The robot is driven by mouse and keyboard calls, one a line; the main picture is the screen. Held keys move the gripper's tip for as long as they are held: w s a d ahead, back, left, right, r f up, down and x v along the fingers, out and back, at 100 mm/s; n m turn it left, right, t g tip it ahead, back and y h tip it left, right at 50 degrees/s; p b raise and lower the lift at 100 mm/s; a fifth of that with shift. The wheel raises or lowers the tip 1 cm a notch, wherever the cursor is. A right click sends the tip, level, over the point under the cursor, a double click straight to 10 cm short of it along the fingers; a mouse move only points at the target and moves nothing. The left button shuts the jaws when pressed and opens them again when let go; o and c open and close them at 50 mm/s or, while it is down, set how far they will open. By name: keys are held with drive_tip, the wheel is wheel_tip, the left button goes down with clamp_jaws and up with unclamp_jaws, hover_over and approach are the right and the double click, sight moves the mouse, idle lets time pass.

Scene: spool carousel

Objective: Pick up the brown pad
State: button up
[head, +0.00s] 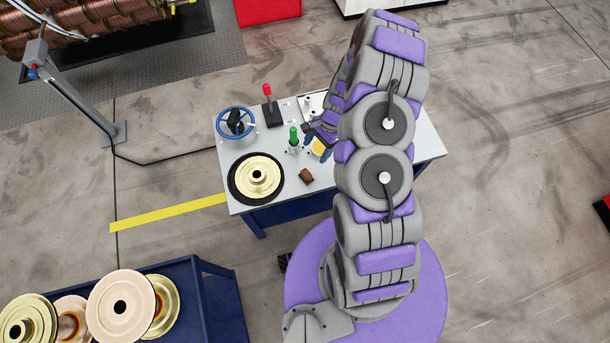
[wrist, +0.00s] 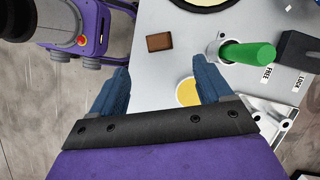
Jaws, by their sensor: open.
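The brown pad (head: 306,176) is a small brown block lying on the grey table top (head: 290,197), near its front edge. In the wrist view the pad (wrist: 159,42) lies flat beyond my fingertips, roughly in line with the gap between them. My gripper (wrist: 160,80) is open and empty, with a blue finger on each side. In the head view my gripper (head: 320,138) hangs over the table, up and right of the pad, partly hidden by my arm. A yellow disc (wrist: 187,92) shows near the right finger.
A green-handled lever (wrist: 247,52) stands right of the pad in the wrist view. A gold spool on a black disc (head: 257,177), a blue handwheel (head: 235,122) and a red-knobbed lever (head: 269,105) are on the table. A cart with several spools (head: 190,275) stands at lower left.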

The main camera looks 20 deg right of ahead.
drive_tip(key=b, duration=0.2)
approach(306, 173)
drive_tip(key=x, duration=0.5)
drive_tip(key=shift+a, duration=0.3)
drive_tip(key=shift+d+b+x, duration=0.2)
drive_tip(key=shift+b+x, duration=0.4)
drive_tip(key=shift+x, duration=0.7)
drive_tip(key=shift+d+b+x, duration=0.15)
drive_tip(key=shift+b+x, duration=0.4)
drive_tip(key=shift+x, duration=0.7)
drive_tip(key=shift+f, duration=0.1)
drive_tip(key=c, duration=1.1)
drive_tip(key=shift+o, duration=0.2)
